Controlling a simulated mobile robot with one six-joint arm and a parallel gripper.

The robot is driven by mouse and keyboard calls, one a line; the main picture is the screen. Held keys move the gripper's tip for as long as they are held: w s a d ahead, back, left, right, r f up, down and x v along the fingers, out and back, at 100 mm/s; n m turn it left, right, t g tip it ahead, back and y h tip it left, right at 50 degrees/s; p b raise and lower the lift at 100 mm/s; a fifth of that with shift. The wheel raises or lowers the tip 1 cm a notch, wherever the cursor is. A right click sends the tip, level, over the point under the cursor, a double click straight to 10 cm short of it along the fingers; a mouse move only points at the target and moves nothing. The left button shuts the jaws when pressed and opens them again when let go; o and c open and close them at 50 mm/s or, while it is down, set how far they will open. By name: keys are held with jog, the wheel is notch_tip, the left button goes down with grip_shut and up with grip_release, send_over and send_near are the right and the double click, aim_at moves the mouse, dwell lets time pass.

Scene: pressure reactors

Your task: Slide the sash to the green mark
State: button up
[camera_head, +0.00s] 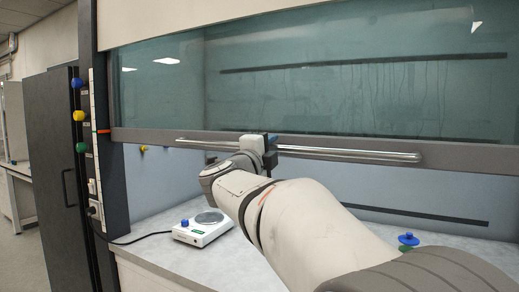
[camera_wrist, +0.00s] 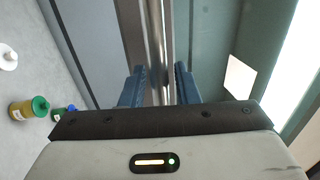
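The glass sash (camera_head: 300,90) closes the upper part of the fume hood. Its long metal handle bar (camera_head: 350,154) runs along its bottom rail. An orange pointer (camera_head: 103,131) at the sash's left edge sits between the yellow mark (camera_head: 78,116) and the green mark (camera_head: 81,147) on the left post. The blue mark (camera_head: 76,83) is highest. My gripper (camera_head: 268,152) is at the handle, left of its middle.
A white balance (camera_head: 203,230) stands on the hood's worktop below the sash, left of my arm. A blue-topped container (camera_head: 408,241) stands at the right. The wrist view shows a yellow container with a green cap (camera_wrist: 28,108). A dark cabinet (camera_head: 62,180) is outside, left.

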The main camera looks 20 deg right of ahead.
jog(key=shift+o, duration=0.7)
jog(key=v, duration=0.8)
